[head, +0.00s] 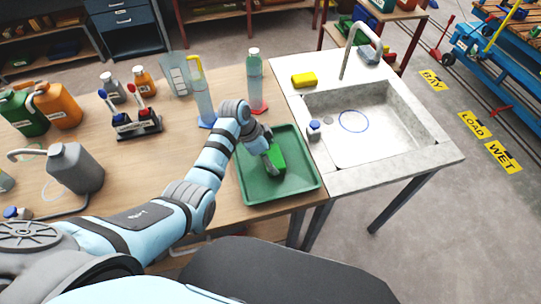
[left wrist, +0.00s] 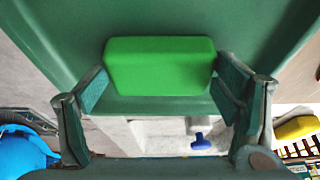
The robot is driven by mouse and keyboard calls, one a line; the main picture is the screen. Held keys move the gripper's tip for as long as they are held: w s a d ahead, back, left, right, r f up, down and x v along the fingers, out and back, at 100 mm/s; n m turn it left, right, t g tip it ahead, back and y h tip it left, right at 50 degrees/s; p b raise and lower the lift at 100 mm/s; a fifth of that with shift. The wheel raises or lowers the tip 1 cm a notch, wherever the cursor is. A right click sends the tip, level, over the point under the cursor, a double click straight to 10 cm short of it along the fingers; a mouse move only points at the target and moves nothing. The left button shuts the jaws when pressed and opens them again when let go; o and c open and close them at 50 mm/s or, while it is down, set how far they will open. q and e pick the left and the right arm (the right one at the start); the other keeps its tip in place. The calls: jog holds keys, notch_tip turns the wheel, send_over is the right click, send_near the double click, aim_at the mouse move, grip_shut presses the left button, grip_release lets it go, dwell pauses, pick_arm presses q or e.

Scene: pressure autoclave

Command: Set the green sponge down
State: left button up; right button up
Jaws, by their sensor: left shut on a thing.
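The bright green sponge (left wrist: 160,64) is between the two fingers of my left gripper (left wrist: 158,88) in the left wrist view. In the head view the sponge (head: 276,157) is over the dark green tray (head: 301,183), partly hidden by my left gripper (head: 268,157). The tray also fills the top of the left wrist view (left wrist: 45,30). My left gripper is shut on the sponge and points down at the tray. I cannot tell whether the sponge touches the tray floor. My right gripper is not in view.
Tall cylinders (head: 203,95) stand behind my left arm. A grey jug (head: 75,168) and several bottles stand at left.

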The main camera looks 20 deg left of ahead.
pick_arm(q)
jog(key=o, duration=1.2)
jog(key=shift+w+f, duration=0.1)
jog(key=shift+w, duration=0.05)
jog(key=shift+c, duration=0.2)
jog(key=shift+r, duration=0.4)
jog(key=p+v, duration=0.1)
jog(key=v, duration=1)
jog(key=shift+r+p, duration=0.3)
